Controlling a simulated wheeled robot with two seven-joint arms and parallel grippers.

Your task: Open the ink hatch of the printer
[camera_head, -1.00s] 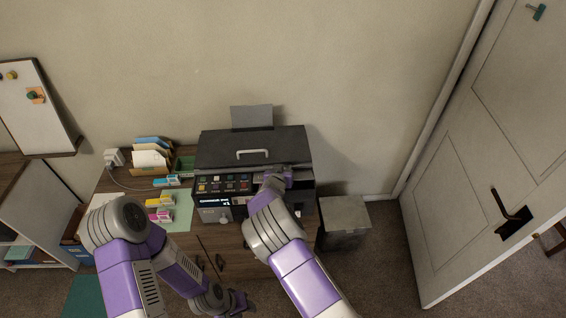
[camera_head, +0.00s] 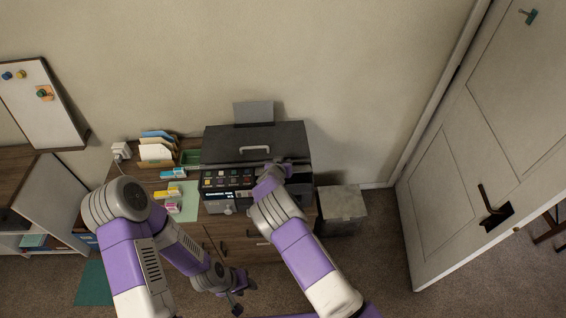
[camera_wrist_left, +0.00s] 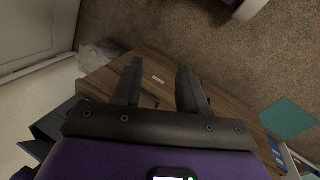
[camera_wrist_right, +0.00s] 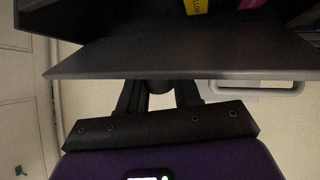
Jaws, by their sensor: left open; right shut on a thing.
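The black printer (camera_head: 290,140) stands on a wooden cabinet, its small coloured buttons and lit display facing front. My right gripper (camera_head: 276,168) is at the right part of its front. In the right wrist view a dark flat panel (camera_wrist_right: 190,58), seemingly the ink hatch, crosses before the gripper (camera_wrist_right: 158,88). The fingers are shut on a dark rounded piece, seemingly its knob; the fingertips are partly hidden. Beyond the panel, yellow and magenta labels (camera_wrist_right: 196,6) show, so it stands partly open. My left gripper (camera_head: 236,300) is open and empty, low before the cabinet (camera_wrist_left: 225,105).
A pale handle (camera_head: 254,149) sits on the printer lid. Small coloured cartridge boxes (camera_head: 172,191) and a file holder (camera_head: 157,152) are left of the printer. A grey bin (camera_head: 342,208) stands right of the cabinet. A door (camera_head: 465,170) is at far right.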

